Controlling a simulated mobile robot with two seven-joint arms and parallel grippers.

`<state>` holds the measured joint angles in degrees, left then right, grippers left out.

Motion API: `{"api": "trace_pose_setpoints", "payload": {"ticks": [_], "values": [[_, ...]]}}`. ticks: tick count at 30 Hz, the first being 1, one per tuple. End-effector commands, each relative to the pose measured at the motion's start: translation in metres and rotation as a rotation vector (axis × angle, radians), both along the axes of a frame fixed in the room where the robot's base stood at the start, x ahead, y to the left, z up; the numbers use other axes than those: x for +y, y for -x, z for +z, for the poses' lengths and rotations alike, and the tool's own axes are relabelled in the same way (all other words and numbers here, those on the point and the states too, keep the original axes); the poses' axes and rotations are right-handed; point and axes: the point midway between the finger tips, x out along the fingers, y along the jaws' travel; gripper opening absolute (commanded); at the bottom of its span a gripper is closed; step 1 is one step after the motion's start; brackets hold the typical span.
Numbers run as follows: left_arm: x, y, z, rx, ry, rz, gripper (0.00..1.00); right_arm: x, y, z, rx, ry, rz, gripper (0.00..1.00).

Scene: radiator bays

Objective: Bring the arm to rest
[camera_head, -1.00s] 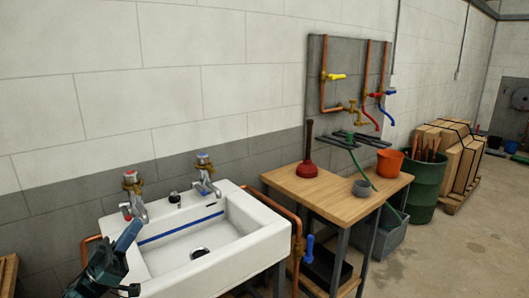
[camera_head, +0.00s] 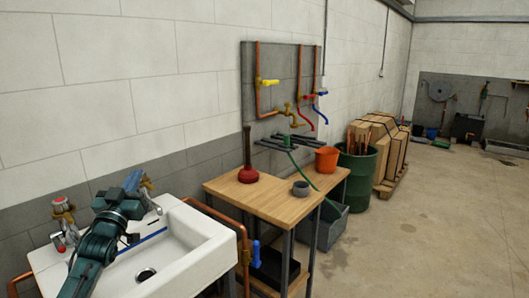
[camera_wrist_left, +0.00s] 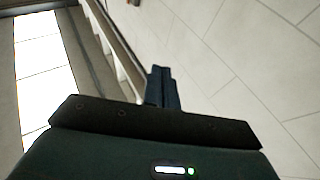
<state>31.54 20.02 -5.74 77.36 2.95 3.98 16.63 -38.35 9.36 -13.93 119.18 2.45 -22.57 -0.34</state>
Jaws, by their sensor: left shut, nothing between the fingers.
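My left arm (camera_head: 100,245) reaches up from the bottom left in the head view, in front of the white sink (camera_head: 195,262). My left gripper (camera_head: 133,180) is at its upper end, near the taps and above the sink's back rim. In the left wrist view the two fingers of the gripper (camera_wrist_left: 161,88) lie together, with nothing between them. A red-marked tap (camera_head: 63,218) stands left of the arm. Another tap (camera_head: 150,195) is partly hidden behind the gripper. My right gripper is not in view.
A wooden bench (camera_head: 262,203) right of the sink holds a red plunger (camera_head: 248,172), a grey cup (camera_head: 301,188) and an orange bucket (camera_head: 327,158). A copper pipe (camera_head: 243,240) with a blue valve runs beside the sink. Open concrete floor (camera_head: 430,220) lies to the right.

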Motion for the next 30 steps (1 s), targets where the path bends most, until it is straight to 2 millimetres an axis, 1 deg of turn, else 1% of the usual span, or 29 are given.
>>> {"api": "trace_pose_setpoints", "payload": {"ticks": [1, 4, 8, 9, 10, 12, 14, 15, 17, 18, 20, 21, 23, 24, 26, 27, 29, 30], "values": [[0.005, -0.005, -0.014, 0.077, -0.048, 0.044, 0.00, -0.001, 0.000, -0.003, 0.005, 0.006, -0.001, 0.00], [0.015, -0.011, -0.042, 0.230, -0.148, 0.120, 0.00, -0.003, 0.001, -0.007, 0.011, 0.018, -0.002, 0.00], [0.028, -0.012, -0.077, 0.419, -0.269, 0.191, 0.00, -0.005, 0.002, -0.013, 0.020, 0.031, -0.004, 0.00], [0.028, -0.010, -0.090, 0.471, -0.301, 0.202, 0.00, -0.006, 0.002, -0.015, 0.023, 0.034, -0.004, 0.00], [0.019, -0.002, -0.105, 0.480, -0.298, 0.182, 0.00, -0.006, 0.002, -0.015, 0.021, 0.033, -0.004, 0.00], [0.005, 0.012, -0.131, 0.504, -0.301, 0.152, 0.00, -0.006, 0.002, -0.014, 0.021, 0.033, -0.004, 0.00], [-0.007, 0.026, -0.152, 0.527, -0.302, 0.128, 0.00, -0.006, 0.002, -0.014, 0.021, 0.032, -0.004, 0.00], [-0.015, 0.036, -0.166, 0.543, -0.302, 0.111, 0.00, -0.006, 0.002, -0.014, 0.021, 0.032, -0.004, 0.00], [-0.029, 0.053, -0.189, 0.571, -0.301, 0.084, 0.00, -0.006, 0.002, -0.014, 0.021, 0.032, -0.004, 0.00], [-0.038, 0.067, -0.205, 0.591, -0.299, 0.063, 0.00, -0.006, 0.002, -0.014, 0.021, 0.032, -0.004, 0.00], [-0.054, 0.090, -0.230, 0.625, -0.294, 0.030, 0.00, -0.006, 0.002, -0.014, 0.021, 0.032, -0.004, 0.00], [-0.065, 0.109, -0.246, 0.649, -0.289, 0.007, 0.00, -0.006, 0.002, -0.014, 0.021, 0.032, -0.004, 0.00], [-0.084, 0.141, -0.271, 0.690, -0.276, -0.032, 0.00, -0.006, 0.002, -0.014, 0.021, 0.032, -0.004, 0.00], [-0.096, 0.164, -0.287, 0.719, -0.265, -0.057, 0.00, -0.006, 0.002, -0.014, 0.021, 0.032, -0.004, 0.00], [-0.114, 0.201, -0.307, 0.763, -0.244, -0.097, 0.00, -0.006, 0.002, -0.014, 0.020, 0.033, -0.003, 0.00], [-0.126, 0.227, -0.318, 0.792, -0.228, -0.120, 0.00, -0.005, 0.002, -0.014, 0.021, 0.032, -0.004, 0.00], [-0.141, 0.264, -0.331, 0.834, -0.201, -0.152, 0.00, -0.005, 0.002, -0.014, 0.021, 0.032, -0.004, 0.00], [-0.150, 0.286, -0.337, 0.860, -0.183, -0.170, 0.00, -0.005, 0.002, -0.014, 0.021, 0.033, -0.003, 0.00]]}}
